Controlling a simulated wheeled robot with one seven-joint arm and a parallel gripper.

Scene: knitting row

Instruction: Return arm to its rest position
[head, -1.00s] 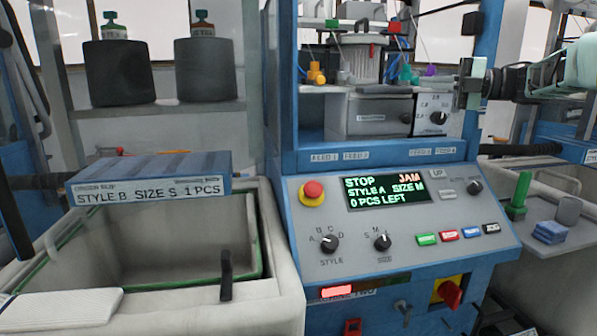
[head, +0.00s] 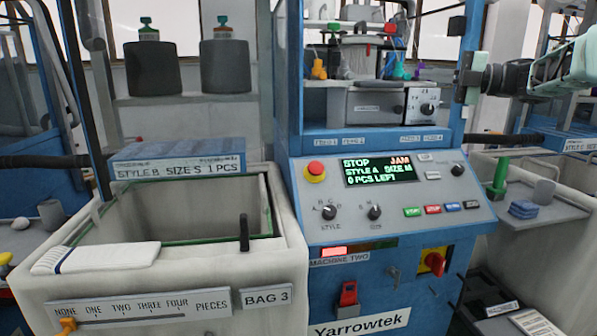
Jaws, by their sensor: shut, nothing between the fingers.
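My gripper (head: 466,80) is at the upper right of the head view, on my arm, which comes in from the right edge. Its fingers are shut and I see nothing held in them. It is in front of the right post of the blue knitting machine (head: 372,262), beside the dial box (head: 421,112). I cannot tell whether it touches the post. The machine's display (head: 378,170) reads STOP, JAM, STYLE A, SIZE M, 0 PCS LEFT.
A bin (head: 178,284) labelled BAG 3 stands at left, with a white knitted piece (head: 97,257) on its front rim. At right, a grey shelf (head: 566,213) holds a green peg (head: 499,176) and blue pieces (head: 524,209).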

